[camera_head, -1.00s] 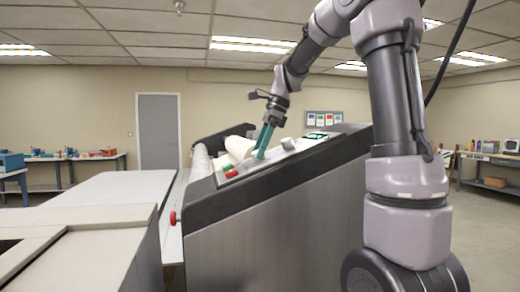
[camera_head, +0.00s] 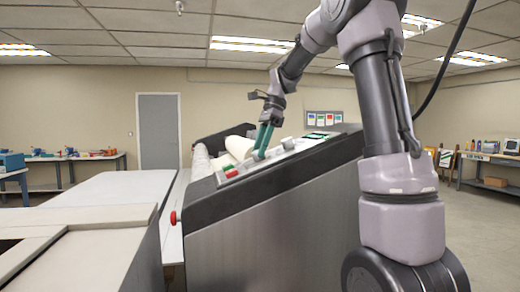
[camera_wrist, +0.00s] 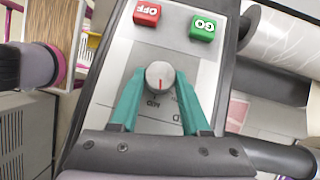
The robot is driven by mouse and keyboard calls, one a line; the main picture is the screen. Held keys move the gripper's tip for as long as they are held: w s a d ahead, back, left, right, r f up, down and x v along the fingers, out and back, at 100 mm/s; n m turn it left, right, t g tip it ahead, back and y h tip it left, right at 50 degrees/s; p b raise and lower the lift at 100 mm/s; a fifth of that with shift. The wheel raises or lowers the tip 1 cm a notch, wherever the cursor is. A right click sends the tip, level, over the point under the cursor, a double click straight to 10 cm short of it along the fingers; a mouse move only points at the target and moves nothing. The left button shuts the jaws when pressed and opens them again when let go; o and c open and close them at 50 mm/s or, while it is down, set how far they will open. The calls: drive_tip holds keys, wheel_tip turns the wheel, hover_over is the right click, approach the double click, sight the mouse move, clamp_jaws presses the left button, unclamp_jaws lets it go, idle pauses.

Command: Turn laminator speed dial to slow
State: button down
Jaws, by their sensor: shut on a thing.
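The laminator (camera_head: 285,205) is a large grey machine with a sloped control panel in the head view. In the wrist view the round grey speed dial (camera_wrist: 159,75) sits on the panel, with a red pointer line on its lower half, pointing down in the picture. Dark lettering below it is partly readable, upside down. My gripper (camera_head: 261,152) has green fingers reaching down to the panel. In the wrist view its two fingertips (camera_wrist: 159,80) close on the left and right sides of the dial. The fingers and palm hide part of the lettering.
A red OFF button (camera_wrist: 147,13) and a green GO button (camera_wrist: 203,27) lie above the dial in the wrist view. Pale rollers (camera_head: 238,147) lie behind the panel. A red knob (camera_head: 174,217) is on the machine's left side. A flat table (camera_head: 80,225) stands at left.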

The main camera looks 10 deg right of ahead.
drive_tip(key=n+g, duration=0.1)
drive_tip(key=n, duration=0.1)
drive_tip(key=n+g+h, duration=0.1)
drive_tip(key=n+g, duration=0.1)
drive_tip(key=shift+w+a, duration=0.1)
drive_tip(key=shift+w, duration=0.25)
drive_tip(key=shift+w+a+n+g+h, duration=0.15)
drive_tip(key=shift+n+g+h, duration=0.95)
drive_tip(key=shift+n, duration=0.9)
drive_tip(key=shift+c, duration=1.8)
unclamp_jaws()
